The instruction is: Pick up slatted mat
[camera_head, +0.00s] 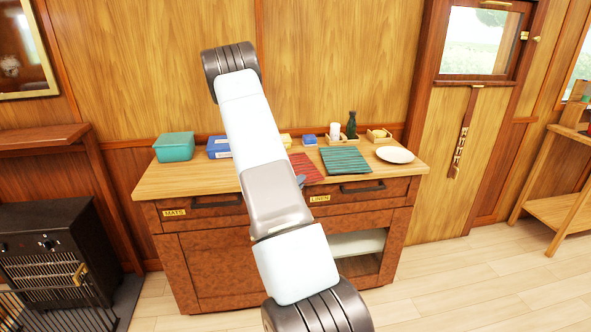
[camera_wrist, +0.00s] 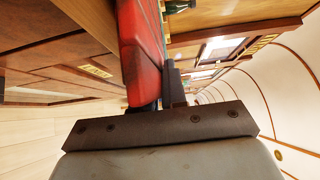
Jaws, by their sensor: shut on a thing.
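A red slatted mat (camera_head: 306,168) is at the front of the sideboard top, partly hidden behind my arm in the head view. My gripper (camera_head: 300,181) is at its front edge, mostly hidden by the arm. In the wrist view the red mat (camera_wrist: 140,50) runs up close from between the dark fingers of my gripper (camera_wrist: 158,98), which are shut on its edge. I cannot tell whether the mat is clear of the wood. A green striped mat (camera_head: 345,160) lies flat just right of the red one.
The sideboard top (camera_head: 225,184) also holds a teal box (camera_head: 174,147), a blue box (camera_head: 218,148), a dark bottle (camera_head: 351,126) in a small tray and a white plate (camera_head: 395,155). Drawers below carry labels reading MATS and LINEN. A black stove (camera_head: 45,243) stands at left.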

